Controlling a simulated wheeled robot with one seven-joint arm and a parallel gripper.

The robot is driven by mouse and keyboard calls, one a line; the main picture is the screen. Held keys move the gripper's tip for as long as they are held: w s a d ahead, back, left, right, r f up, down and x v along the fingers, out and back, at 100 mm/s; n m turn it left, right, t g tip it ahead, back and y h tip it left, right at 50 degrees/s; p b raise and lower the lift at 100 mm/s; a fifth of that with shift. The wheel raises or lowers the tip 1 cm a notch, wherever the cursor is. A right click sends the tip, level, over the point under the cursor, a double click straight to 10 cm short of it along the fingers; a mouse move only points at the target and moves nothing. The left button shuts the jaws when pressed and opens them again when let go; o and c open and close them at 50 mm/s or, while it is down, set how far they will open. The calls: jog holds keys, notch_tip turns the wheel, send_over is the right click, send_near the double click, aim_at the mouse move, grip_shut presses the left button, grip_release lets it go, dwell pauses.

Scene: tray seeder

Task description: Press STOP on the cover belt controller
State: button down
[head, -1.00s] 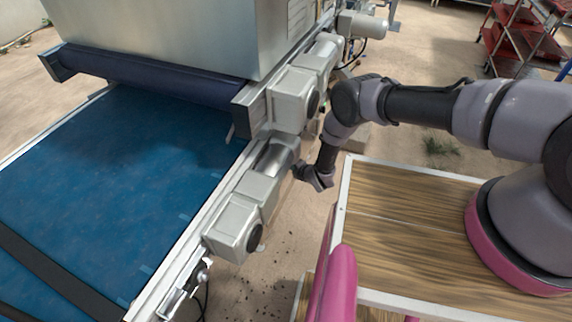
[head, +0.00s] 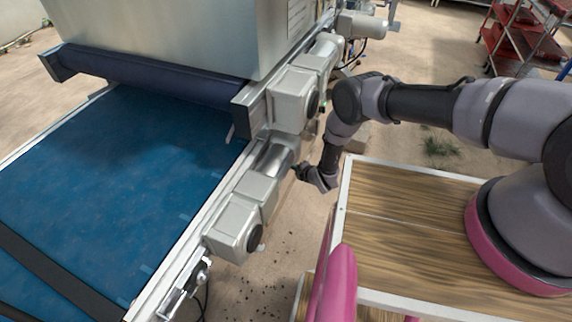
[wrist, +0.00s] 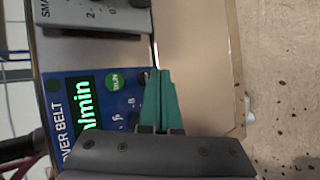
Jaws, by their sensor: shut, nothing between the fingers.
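The cover belt controller (wrist: 62,110) shows in the wrist view as a blue panel lettered "OVER BELT", its first letter cut off. It has a lit green "m/min" display (wrist: 86,112) and a round green RUN button (wrist: 115,82). Right of RUN, a dark spot sits at the panel's edge, partly covered by my fingers; I cannot read it as STOP. My gripper (wrist: 160,76) is shut and empty, its teal fingertips over the panel's right edge. I cannot tell whether they touch it. In the head view my gripper (head: 299,172) is beside the conveyor's side; the panel face is not visible there.
A grey controller (wrist: 95,14) lies above the blue one in the wrist view. In the head view, grey motor boxes (head: 234,228) line the side of the blue belt (head: 110,160). A wood-topped surface (head: 400,220) is at right. Sandy floor lies between.

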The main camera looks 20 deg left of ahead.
jog(key=shift+s+d, duration=0.2)
jog(key=shift+d, duration=1.05)
jog(key=shift+s+d, duration=0.15)
jog(key=shift+d, duration=1.1)
